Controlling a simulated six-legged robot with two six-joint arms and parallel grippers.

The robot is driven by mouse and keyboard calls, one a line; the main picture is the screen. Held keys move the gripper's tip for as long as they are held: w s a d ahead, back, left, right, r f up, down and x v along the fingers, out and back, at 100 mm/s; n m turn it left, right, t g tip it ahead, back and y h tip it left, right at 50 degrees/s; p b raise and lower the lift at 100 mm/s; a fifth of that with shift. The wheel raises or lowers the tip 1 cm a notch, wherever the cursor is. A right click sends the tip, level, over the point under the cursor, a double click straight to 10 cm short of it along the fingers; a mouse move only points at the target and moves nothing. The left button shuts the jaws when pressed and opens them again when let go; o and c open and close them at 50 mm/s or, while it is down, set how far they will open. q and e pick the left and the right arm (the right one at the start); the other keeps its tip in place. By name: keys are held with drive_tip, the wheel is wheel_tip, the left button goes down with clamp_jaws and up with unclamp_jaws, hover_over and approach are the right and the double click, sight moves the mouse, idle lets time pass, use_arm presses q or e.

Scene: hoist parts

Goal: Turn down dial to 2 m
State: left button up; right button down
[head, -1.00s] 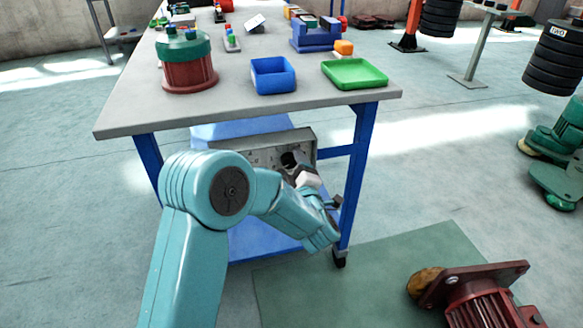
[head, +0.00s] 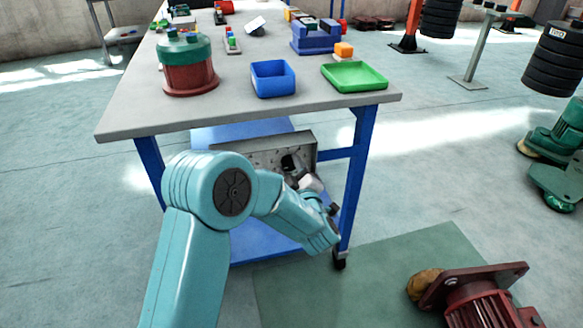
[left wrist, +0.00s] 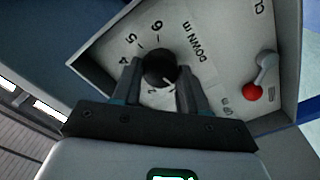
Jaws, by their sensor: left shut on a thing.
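The dial (left wrist: 159,69) is a round black knob on a grey control panel (left wrist: 215,60). A pale mark shows at the knob's lower right edge, on the side away from the numbers 4 to 6. My left gripper (left wrist: 158,75) has one finger on each side of the knob and is shut on it. In the head view the panel (head: 268,150) sits under the table top, with my left gripper (head: 291,163) at its face. My right gripper is not in view.
A red-ended lever (left wrist: 251,92) is on the panel right of the dial. The panel has raised edges. Above is the table (head: 225,112), with a blue bin (head: 273,92), a green tray (head: 354,88) and a red-green drum (head: 188,78). A red motor (head: 482,298) lies at lower right.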

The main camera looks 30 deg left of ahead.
use_arm(q)
drive_tip(key=m+p, duration=0.1)
drive_tip(key=m, duration=0.2)
drive_tip(key=m+p, duration=0.1)
drive_tip(key=m, duration=0.1)
drive_tip(key=shift+r+m, duration=0.1)
drive_tip(key=shift+m, duration=0.2)
drive_tip(key=m+p, duration=0.2)
drive_tip(key=m, duration=0.2)
drive_tip(key=shift+m+p, duration=0.45)
drive_tip(key=shift+m, duration=0.75)
drive_tip(key=o, duration=1.1)
drive_tip(key=shift+c, duration=0.2)
drive_tip(key=shift+d, duration=0.15)
